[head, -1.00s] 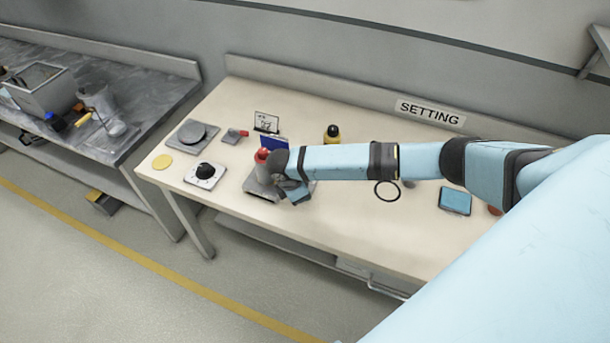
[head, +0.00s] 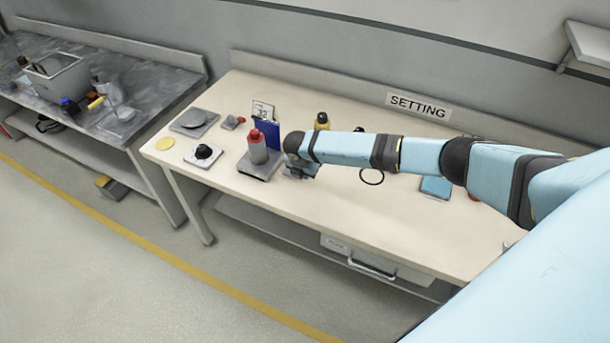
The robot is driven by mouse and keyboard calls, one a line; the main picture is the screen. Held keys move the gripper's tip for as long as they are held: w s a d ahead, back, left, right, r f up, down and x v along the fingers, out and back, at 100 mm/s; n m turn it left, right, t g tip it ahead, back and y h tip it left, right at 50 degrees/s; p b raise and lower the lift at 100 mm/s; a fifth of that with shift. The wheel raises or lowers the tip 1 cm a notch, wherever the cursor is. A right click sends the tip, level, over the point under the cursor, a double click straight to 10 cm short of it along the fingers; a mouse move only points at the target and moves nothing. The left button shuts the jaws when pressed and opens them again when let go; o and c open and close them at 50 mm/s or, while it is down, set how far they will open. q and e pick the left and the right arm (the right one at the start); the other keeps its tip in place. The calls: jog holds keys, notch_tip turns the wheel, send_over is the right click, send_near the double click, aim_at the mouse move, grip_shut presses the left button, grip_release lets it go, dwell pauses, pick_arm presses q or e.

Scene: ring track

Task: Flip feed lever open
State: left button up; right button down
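A small grey block with a red handle (head: 233,122) sits at the back left of the light table and looks like the feed lever; it is too small to tell its position. My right arm reaches in from the right. Its gripper (head: 299,173) is low over the table, right of a grey bottle with a red top (head: 257,148) and apart from it. The fingers are small and partly hidden by the wrist, so whether they are open does not show. The gripper is well to the right of the red handle. My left gripper is not in view.
The bottle stands on a grey square base (head: 258,168). A blue panel (head: 267,134) and a small sign card (head: 262,110) stand behind it. A black dial on a white plate (head: 204,153), a grey round plate (head: 194,121) and a yellow disc (head: 165,143) lie left. The front table area is clear.

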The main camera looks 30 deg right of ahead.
jog(key=shift+d, duration=0.2)
jog(key=shift+d+f+p, duration=0.15)
jog(key=shift+d+p, duration=0.1)
jog(key=shift+p, duration=0.05)
dwell(1.6)
